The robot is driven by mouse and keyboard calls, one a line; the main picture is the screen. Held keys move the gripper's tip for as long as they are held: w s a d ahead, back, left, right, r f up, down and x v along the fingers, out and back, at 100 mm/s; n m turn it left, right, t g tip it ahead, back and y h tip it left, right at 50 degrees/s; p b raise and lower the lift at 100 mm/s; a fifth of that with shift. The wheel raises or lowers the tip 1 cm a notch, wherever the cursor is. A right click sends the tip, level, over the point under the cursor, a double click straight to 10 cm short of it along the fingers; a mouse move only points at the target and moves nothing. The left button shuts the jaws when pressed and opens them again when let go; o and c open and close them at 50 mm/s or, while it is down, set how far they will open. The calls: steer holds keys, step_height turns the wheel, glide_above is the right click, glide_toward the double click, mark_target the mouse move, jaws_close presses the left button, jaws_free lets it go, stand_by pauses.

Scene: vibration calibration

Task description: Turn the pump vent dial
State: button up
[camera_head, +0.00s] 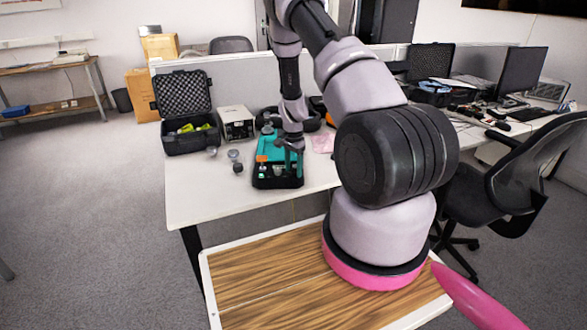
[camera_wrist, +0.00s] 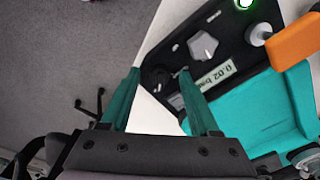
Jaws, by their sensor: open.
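The pump (camera_head: 277,160) is a teal and black device with an orange block, near the front edge of the white table. In the wrist view, its black panel (camera_wrist: 228,52) carries a pale grey dial (camera_wrist: 203,46) with a raised grip, a display (camera_wrist: 215,74) reading about 0.02 bar and a green-ringed button (camera_wrist: 243,4). A silver round knob (camera_wrist: 259,33) sits near the orange block (camera_wrist: 293,42). No label shows which is the vent dial. My gripper (camera_wrist: 159,71) is open with nothing held; its right fingertip is close to the panel's lower edge, contact unclear.
An open black case (camera_head: 188,133) and a grey box instrument (camera_head: 236,123) stand left of the pump. Small grey weights (camera_head: 235,156) stand near it. Monitors and an office chair (camera_head: 510,180) are at right. The table's left front is clear.

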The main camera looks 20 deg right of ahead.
step_height(320, 180, up, 11)
stand_by(0.4)
steer(key=shift+f, duration=0.1)
steer(key=s+a+r+n+t+y, duration=0.1)
steer(key=s+a+r, duration=0.2)
steer(key=r, duration=0.7)
steer(key=s+a+r+n+t, duration=0.2)
steer(key=s+r, duration=0.1)
steer(key=r, duration=0.6)
steer(key=s+a+r+n+t+y, duration=0.1)
steer(key=s+a+r, duration=0.25)
steer(key=r, duration=0.65)
steer(key=s+a+r+n+t, duration=0.1)
steer(key=s+r, duration=0.4)
steer(key=s, duration=0.5)
steer(key=s+a+r+n+t, duration=0.2)
steer(key=s+r+n, duration=0.2)
steer(key=s, duration=0.6)
steer(key=shift+s+a+r, duration=0.15)
steer(key=shift+a+r, duration=0.1)
steer(key=shift+r, duration=0.55)
